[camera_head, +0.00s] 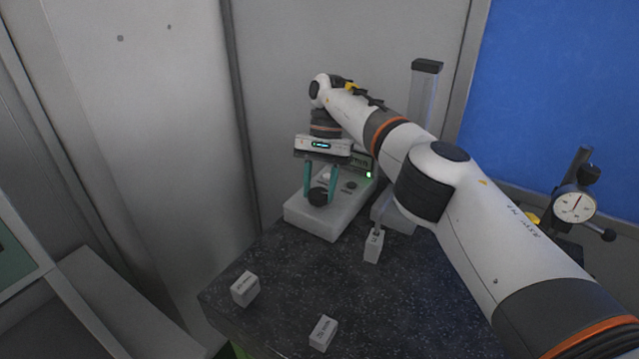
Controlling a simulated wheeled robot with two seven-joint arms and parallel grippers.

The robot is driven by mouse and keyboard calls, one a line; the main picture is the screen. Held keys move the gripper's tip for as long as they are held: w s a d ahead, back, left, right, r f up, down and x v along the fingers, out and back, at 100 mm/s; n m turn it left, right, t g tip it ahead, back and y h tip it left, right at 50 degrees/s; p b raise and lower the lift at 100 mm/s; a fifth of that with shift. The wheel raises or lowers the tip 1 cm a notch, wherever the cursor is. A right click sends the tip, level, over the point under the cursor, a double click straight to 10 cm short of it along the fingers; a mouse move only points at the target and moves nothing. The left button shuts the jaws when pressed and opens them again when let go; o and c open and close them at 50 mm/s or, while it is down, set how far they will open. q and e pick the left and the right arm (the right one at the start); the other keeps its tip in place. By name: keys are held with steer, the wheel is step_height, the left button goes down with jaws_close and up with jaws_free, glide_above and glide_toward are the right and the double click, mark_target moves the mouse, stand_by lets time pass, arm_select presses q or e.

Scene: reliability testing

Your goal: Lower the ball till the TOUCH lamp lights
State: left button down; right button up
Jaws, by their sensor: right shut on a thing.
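A small green light (369,174) glows beside a dark display panel (359,160) on the instrument. I cannot read its label, so I cannot tell whether it is the TOUCH lamp. I cannot make out the ball; the gripper and arm cover much of the instrument. My left gripper is not in view.
The instrument stands on a dark speckled table (275,319). Pale labelled blocks stand at the front left (245,288), front middle (323,333) and near the instrument (373,246). A grey column (421,97) rises behind my right arm. A dial gauge (574,205) stands at right.

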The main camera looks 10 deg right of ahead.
mark_target(319, 190)
stand_by(0.3)
steer(key=o, duration=1)
steer(key=shift+r, duration=0.55)
step_height(319, 190, up, 4)
steer(key=shift+f, duration=0.1)
step_height(319, 190, up, 5)
steer(key=p, duration=0.5)
